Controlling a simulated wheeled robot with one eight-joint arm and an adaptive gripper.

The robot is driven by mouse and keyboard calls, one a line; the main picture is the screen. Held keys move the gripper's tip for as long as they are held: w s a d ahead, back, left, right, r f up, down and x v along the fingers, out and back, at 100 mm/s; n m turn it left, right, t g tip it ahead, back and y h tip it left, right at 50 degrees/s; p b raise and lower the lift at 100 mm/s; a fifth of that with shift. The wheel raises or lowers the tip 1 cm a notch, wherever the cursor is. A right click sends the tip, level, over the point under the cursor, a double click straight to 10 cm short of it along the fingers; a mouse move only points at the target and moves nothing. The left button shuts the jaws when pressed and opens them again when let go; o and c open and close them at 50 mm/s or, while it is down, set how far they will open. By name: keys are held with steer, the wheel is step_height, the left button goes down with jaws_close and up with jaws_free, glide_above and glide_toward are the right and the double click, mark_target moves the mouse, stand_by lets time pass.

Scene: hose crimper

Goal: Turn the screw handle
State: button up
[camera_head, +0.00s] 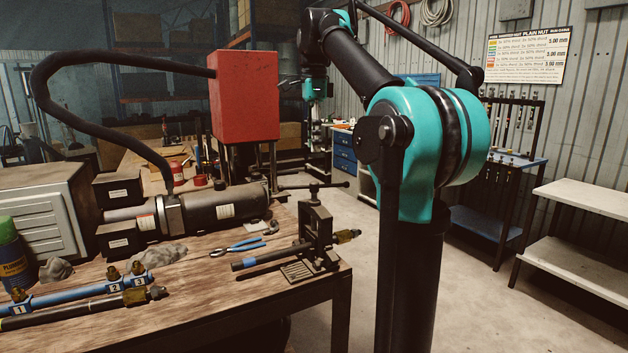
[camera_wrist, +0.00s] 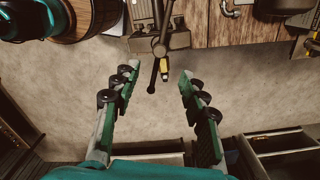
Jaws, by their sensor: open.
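The hose crimper (camera_head: 318,240) stands at the near right corner of the wooden bench. Its screw handle (camera_head: 313,185) is a dark bar lying roughly level across the top. In the wrist view the handle (camera_wrist: 154,76) runs nearly up and down the picture, with its lower end between the two finger lines. A hose with a blue band (camera_head: 262,257) goes into the crimper, and a brass fitting (camera_head: 346,236) sticks out on the other side. My gripper (camera_wrist: 157,73) is open and empty, its fingers on either side of the handle's end, apparently not touching it.
Blue pliers (camera_head: 238,247) lie on the bench (camera_head: 215,295) beside the crimper. A red box (camera_head: 243,95) and a dark cylinder (camera_head: 220,207) stand behind.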

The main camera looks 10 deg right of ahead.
mark_target(314, 182)
step_height(314, 182, down, 11)
steer(key=shift+f, duration=0.1)
stand_by(0.3)
jaws_close()
stand_by(0.4)
